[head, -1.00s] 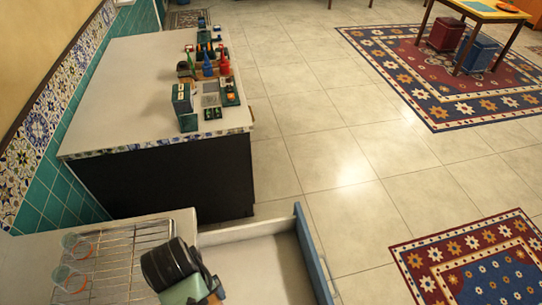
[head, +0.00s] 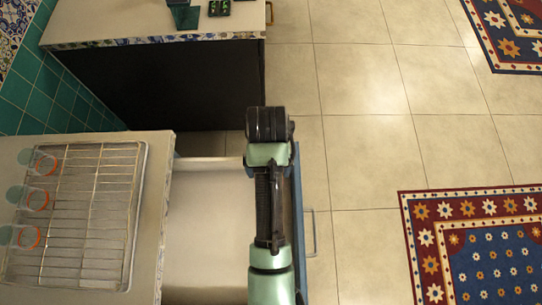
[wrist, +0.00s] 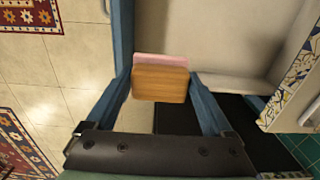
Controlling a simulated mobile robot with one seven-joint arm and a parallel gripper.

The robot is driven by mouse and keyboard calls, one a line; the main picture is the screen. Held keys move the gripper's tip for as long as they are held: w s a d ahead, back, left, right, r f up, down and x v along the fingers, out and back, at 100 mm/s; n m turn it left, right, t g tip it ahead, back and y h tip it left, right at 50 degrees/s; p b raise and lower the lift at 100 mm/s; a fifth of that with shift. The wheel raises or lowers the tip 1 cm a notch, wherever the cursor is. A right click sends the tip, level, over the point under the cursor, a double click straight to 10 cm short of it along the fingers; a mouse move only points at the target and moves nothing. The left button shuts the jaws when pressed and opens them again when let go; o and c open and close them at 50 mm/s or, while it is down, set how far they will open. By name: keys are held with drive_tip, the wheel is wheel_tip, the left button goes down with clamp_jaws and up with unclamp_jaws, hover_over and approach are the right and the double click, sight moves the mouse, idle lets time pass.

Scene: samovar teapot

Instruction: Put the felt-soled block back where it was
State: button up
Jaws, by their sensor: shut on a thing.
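The felt-soled block (wrist: 160,84) is wooden with a pink felt layer along its far edge in the wrist view. My gripper (wrist: 160,77) is shut on it, with one blue finger at each side. The open drawer (head: 210,215) has a pale, bare-looking floor and a blue front. Its interior (wrist: 220,35) also shows beyond and to the right of the block in the wrist view. The block appears held above the drawer's edge area; its height cannot be told. In the head view my arm hides the block and my fingers.
A wire rack (head: 85,215) with several glasses (head: 35,200) stands on the counter left of the drawer. Another counter (head: 150,25) with a dark side stands at the back. Tiled floor (head: 360,150) and patterned rugs (head: 480,240) lie to the right.

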drive_tip(key=f+b, duration=0.2)
drive_tip(key=f, duration=0.4)
drive_tip(key=s+f+b, duration=0.1)
drive_tip(key=f+b, duration=0.1)
drive_tip(key=f, duration=0.5)
drive_tip(key=f+b, duration=0.2)
drive_tip(key=f, duration=0.4)
drive_tip(key=shift+s+f, duration=0.2)
drive_tip(key=shift+f, duration=0.05)
drive_tip(key=shift+f+b, duration=0.15)
drive_tip(key=shift+b, duration=0.2)
drive_tip(key=o, duration=0.9)
